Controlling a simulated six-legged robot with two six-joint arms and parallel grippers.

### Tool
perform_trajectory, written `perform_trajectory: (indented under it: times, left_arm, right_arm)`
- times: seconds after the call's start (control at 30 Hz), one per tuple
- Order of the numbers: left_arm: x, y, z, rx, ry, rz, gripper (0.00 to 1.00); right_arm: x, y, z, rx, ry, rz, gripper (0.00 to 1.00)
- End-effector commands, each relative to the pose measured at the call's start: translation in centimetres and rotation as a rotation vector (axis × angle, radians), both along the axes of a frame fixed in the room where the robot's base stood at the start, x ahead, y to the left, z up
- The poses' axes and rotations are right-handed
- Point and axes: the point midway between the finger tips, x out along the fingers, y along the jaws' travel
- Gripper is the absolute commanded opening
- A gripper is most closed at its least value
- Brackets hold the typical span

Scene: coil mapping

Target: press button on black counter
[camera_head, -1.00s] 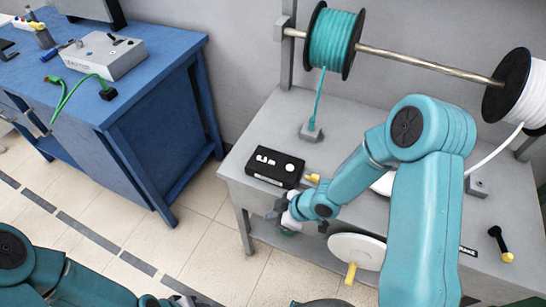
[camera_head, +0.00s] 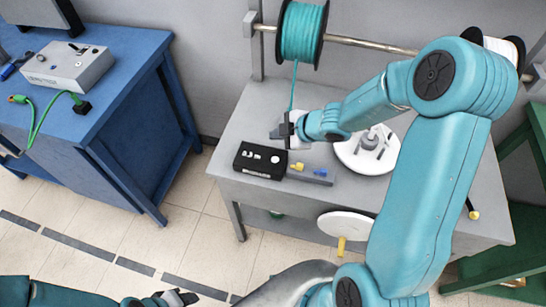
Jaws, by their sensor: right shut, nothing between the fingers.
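The black counter (camera_head: 243,165) is a small box near the front left of the grey table, with white marks on top. A small round white button (camera_head: 275,159) shows at its right end. My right gripper (camera_head: 282,131) is shut and empty, behind and a little above the counter's right end in the picture. It looks apart from the button, though the height gap is hard to judge. My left gripper (camera_head: 180,298) is low at the bottom edge, far from the counter, and its fingers are too small to read.
A teal spool (camera_head: 303,35) hangs on a rod above. A blue bench (camera_head: 125,90) stands left.

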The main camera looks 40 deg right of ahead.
Motion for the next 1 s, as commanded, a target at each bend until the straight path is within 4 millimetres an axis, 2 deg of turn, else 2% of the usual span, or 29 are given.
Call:
perform_trajectory:
  times: [0.27,0.73,0.83,1.0]
  left_arm:
    - [0.0,0.0,-1.4,0.000,0.000,0.000,0.43]
    - [0.0,0.0,-7.9,0.000,0.000,0.000,0.43]
    - [0.0,0.0,-8.6,0.000,0.000,0.000,0.43]
    - [0.0,0.0,-8.8,0.000,0.000,0.000,0.43]
  right_arm:
    - [0.3,0.2,-1.5,0.000,0.001,0.003,0.00]
    - [0.4,0.3,-7.9,0.000,0.002,0.003,0.00]
    - [0.4,0.3,-8.7,0.001,0.001,0.004,0.00]
    - [0.4,0.3,-8.9,0.001,0.001,0.004,0.00]
